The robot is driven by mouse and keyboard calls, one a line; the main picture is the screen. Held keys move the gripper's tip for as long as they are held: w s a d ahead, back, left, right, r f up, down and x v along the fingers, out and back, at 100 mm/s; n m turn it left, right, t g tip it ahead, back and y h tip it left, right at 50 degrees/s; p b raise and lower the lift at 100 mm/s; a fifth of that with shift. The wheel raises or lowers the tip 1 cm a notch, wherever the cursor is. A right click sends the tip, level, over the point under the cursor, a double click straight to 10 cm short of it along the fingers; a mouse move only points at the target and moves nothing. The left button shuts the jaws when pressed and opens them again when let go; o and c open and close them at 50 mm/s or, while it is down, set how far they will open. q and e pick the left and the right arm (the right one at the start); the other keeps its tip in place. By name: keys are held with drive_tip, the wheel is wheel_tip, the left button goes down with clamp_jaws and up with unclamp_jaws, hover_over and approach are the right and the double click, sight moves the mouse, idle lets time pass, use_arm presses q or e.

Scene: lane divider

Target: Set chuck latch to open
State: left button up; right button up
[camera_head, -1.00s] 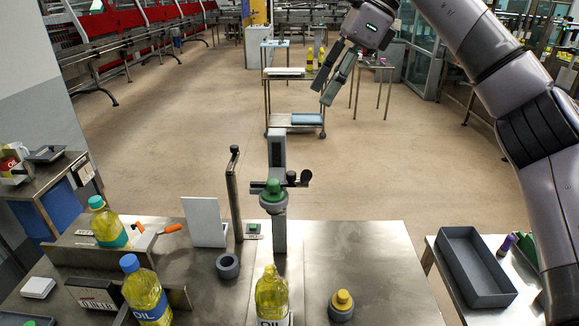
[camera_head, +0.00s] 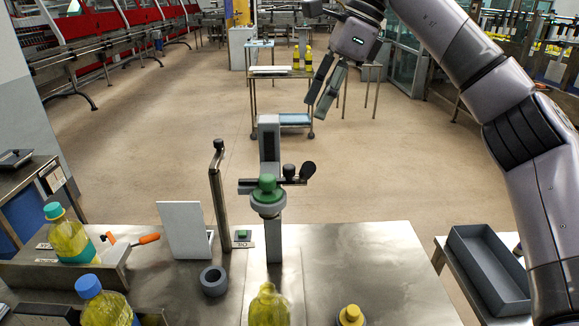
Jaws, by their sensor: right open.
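A grey capping stand (camera_head: 268,140) rises from the steel table, with a green-topped chuck (camera_head: 267,190) at mid-height. A black lever with a rounded paddle end (camera_head: 307,171) sticks out to the right of the chuck, beside a small dark knob (camera_head: 289,171). I cannot tell which of these is the latch, or its setting. My right gripper (camera_head: 316,109) hangs in the air above and slightly right of the stand in the picture, apart from it. Its two fingers are spread and empty. My left gripper is not in view.
The steel table (camera_head: 370,260) holds a yellow oil bottle (camera_head: 268,308), a yellow-topped piece (camera_head: 350,315), a grey ring (camera_head: 214,281) and a white panel (camera_head: 184,230). A thin post (camera_head: 219,190) stands left of the stand. A grey tray (camera_head: 480,270) lies at right.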

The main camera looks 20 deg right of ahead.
sight(291, 166)
drive_tip(key=p+x, duration=0.1)
drive_tip(key=x, duration=0.3)
drive_tip(key=p+x, duration=0.1)
drive_tip(key=x, duration=0.4)
drive_tip(key=p+x, duration=0.1)
drive_tip(key=x, duration=0.3)
drive_tip(key=shift+s+a+f, duration=0.2)
drive_tip(key=shift+f, duration=0.1)
drive_tip(key=shift+w+a+f, duration=0.1)
drive_tip(key=shift+a+f, duration=0.05)
drive_tip(key=shift+f, duration=0.2)
drive_tip(key=shift+c, duration=0.3)
clamp_jaws()
